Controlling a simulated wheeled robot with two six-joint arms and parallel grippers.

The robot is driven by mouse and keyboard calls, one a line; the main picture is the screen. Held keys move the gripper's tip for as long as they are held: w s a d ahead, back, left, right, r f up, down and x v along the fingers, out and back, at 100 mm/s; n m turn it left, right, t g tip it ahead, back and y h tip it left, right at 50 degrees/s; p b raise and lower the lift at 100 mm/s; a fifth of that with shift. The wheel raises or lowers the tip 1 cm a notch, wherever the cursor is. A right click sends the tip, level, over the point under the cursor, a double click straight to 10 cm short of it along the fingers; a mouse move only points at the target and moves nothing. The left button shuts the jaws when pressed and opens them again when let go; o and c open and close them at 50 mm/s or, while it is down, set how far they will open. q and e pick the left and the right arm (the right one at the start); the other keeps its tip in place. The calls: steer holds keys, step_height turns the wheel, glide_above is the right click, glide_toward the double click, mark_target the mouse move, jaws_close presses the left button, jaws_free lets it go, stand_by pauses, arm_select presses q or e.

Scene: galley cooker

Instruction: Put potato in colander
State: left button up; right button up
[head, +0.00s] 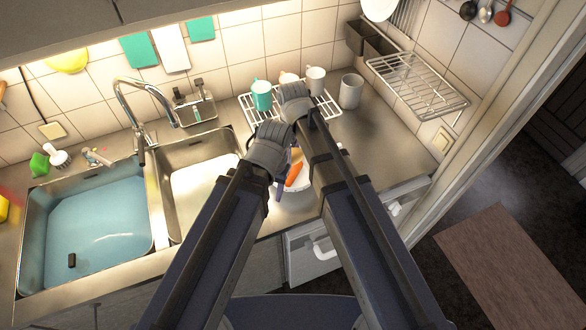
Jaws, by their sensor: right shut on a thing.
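A white bowl-like vessel, seemingly the colander (296,205), stands at the counter's front edge, partly hidden behind my arms. An orange carrot-like piece (294,174) shows in it. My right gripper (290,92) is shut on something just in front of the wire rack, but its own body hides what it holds. My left gripper (262,146) is to the left of the colander, near the sink's right edge; its fingers are hidden from this angle. I cannot make out a potato for certain.
A wire rack with a teal mug (261,95) and a white mug (316,79) is behind the grippers, with a grey cup (351,91) beside it. Two sink basins (88,222) and a tall faucet (140,110) are at the left. Counter (385,145) is clear at the right.

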mark_target(292, 170)
arm_select(q)
steer(key=shift+f+b, duration=1.8)
steer(key=shift+f, duration=0.35)
arm_select(e)
steer(key=shift+f, duration=2.1)
arm_select(q)
steer(key=shift+f, duration=0.2)
arm_select(e)
steer(key=shift+f, duration=0.2)
steer(key=o, duration=1.3)
steer(key=shift+o, duration=0.2)
arm_select(q)
step_height(292, 170, up, 12)
steer(key=p, duration=1.2)
steer(key=shift+r, duration=0.25)
arm_select(e)
step_height(292, 170, up, 12)
steer(key=shift+r, duration=0.25)
